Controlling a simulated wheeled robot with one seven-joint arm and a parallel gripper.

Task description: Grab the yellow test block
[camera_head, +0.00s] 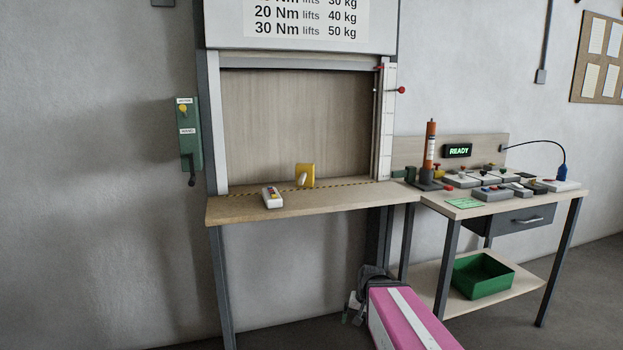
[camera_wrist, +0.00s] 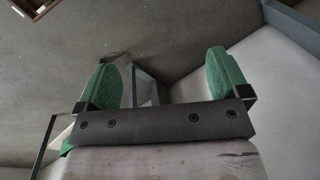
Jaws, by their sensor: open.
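The yellow test block (camera_head: 308,174) stands upright on the wooden bench under the shutter frame, at the black-and-yellow striped line. A pale, rounded handle-like part shows on its front. My gripper (camera_wrist: 162,85) is open and empty in the wrist view, with its two green fingers wide apart. In the head view my arm (camera_head: 405,318) shows at the bottom, pink and white, with the dark gripper end (camera_head: 368,285) low in front of the bench. It is well below the bench top and apart from the block. The test block is not in the wrist view.
A shutter panel (camera_head: 297,125) fills the frame behind. The right-hand table (camera_head: 470,207) holds several devices and an orange cylinder (camera_head: 430,148). A green bin (camera_head: 482,275) sits on its lower shelf.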

